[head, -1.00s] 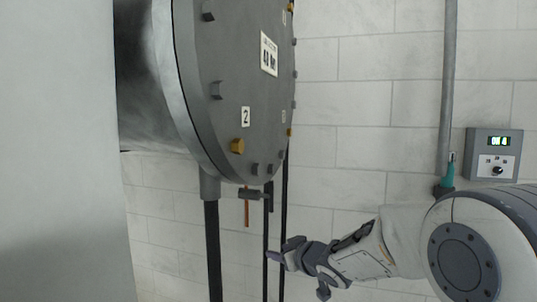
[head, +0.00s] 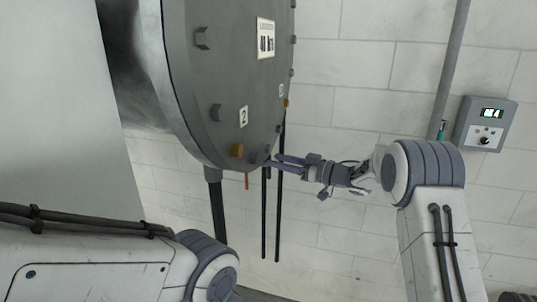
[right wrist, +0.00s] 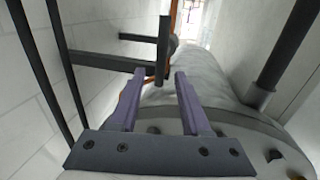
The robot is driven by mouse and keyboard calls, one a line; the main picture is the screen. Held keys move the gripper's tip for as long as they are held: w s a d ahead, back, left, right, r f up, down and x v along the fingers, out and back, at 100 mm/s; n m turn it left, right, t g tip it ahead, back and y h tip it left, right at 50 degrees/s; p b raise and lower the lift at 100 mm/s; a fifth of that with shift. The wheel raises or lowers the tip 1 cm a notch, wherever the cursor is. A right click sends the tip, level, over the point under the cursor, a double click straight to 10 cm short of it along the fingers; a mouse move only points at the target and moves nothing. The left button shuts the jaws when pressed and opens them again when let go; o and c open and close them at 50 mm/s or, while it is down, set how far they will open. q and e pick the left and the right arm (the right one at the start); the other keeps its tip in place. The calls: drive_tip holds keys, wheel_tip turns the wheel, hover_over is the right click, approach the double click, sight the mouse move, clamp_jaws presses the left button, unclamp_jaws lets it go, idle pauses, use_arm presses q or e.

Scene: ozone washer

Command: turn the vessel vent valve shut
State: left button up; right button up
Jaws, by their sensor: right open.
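The grey vessel end (head: 225,90) with bolts hangs at the upper middle of the head view. Below its lower edge, a thin copper-coloured piece (head: 247,181) hangs down; the valve fitting itself is mostly hidden there. My right gripper (head: 272,162) reaches in from the right at that lower edge, fingers apart. In the right wrist view, the open fingers (right wrist: 155,84) point toward a dark upright bar (right wrist: 164,46) joined to a horizontal dark bar (right wrist: 105,62). An orange strip (right wrist: 172,20) shows behind. I cannot tell whether the fingers touch the bar. My left gripper is out of view.
Thin dark vertical pipes (head: 278,215) hang close to the right gripper's fingers. A thicker dark leg (head: 218,210) stands to their left. A control box with a green display (head: 486,124) is on the brick wall (head: 350,110) at right. The wall area beneath the right gripper is clear.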

sight(269, 158)
drive_tip(key=shift+p+x, duration=0.4)
drive_tip(key=shift+x, duration=1.5)
clamp_jaws()
